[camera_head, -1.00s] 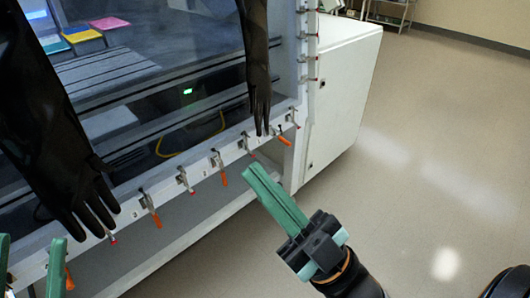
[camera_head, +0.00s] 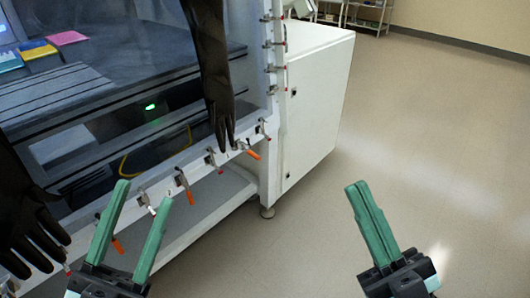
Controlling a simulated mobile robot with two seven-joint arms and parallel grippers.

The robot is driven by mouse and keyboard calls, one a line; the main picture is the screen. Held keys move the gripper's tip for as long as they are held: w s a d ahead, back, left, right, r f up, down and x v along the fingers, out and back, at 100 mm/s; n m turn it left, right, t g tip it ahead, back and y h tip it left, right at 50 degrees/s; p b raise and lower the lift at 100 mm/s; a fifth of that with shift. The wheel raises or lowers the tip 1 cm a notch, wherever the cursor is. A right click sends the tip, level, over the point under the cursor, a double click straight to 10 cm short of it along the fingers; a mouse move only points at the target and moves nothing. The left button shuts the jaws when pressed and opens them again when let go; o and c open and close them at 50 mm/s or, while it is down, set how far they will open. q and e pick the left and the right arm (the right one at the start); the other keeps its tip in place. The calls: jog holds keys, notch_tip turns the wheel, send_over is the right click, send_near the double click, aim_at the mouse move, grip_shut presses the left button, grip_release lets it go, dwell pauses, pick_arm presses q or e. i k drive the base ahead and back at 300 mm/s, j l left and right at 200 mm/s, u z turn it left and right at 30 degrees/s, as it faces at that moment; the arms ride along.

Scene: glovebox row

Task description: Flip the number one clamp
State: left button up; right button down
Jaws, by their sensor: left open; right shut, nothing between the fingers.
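I can read no numbers, so I cannot tell which clamp is number one. My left gripper (camera_head: 144,192) is open and empty, its two green fingers apart in front of the rail's left part. My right gripper (camera_head: 357,187) is shut and empty, over the floor to the right, clear of the clamps.
A black glove (camera_head: 212,70) hangs over the rail's right part, and another (camera_head: 30,225) hangs at the left edge. More clamps line the right post (camera_head: 271,85). A white cabinet (camera_head: 315,100) stands beside the glovebox. The floor (camera_head: 430,140) at right is open.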

aim_at(250, 153)
jog(key=i+l+u, duration=0.15)
jog(key=u, duration=0.3)
jog(key=i+l+u, duration=0.15)
jog(key=u, duration=0.3)
jog(key=i+l+u, duration=0.1)
jog(key=l+u, duration=0.35)
jog(key=j, duration=0.1)
